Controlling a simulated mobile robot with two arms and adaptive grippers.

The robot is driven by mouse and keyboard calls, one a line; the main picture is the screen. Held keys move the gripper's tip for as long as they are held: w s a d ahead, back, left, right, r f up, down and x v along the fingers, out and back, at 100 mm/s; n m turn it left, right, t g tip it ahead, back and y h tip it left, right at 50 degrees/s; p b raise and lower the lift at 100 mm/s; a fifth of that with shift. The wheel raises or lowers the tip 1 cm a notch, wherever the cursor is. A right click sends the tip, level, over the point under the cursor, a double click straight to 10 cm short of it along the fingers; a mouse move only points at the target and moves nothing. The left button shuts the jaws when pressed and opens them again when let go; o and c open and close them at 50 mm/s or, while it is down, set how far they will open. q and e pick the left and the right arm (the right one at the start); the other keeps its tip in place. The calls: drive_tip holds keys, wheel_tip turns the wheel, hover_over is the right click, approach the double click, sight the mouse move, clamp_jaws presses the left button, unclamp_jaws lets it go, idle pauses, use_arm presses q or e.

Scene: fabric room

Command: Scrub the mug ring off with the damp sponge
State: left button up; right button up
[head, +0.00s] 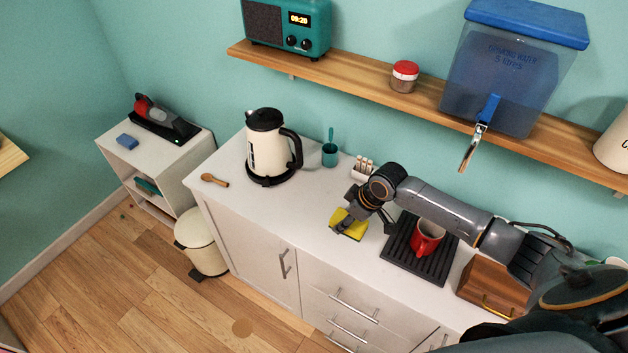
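A yellow sponge (354,232) is on the white counter (318,240), near its front edge. My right gripper (348,220) is directly over the sponge, pointing down, with its fingers at the sponge. The gripper and wrist hide part of the sponge, and I cannot tell whether the fingers are closed on it. No mug ring shows on the visible counter; the patch under the sponge and gripper is hidden. A red mug (426,239) stands on the black ridged rack (399,256), to the right of the sponge. My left gripper is not in view.
A wooden box (488,285) is right of the rack. The counter front left of the sponge is clear.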

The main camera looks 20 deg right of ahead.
drive_tip(key=shift+w+a, duration=0.1)
drive_tip(key=shift+w, duration=0.15)
drive_tip(key=w+a+r, duration=0.2)
drive_tip(key=a, duration=0.3)
drive_tip(key=w+a+r, duration=0.2)
drive_tip(key=a+r, duration=0.1)
drive_tip(key=a, duration=0.3)
drive_tip(key=shift+w, duration=0.1)
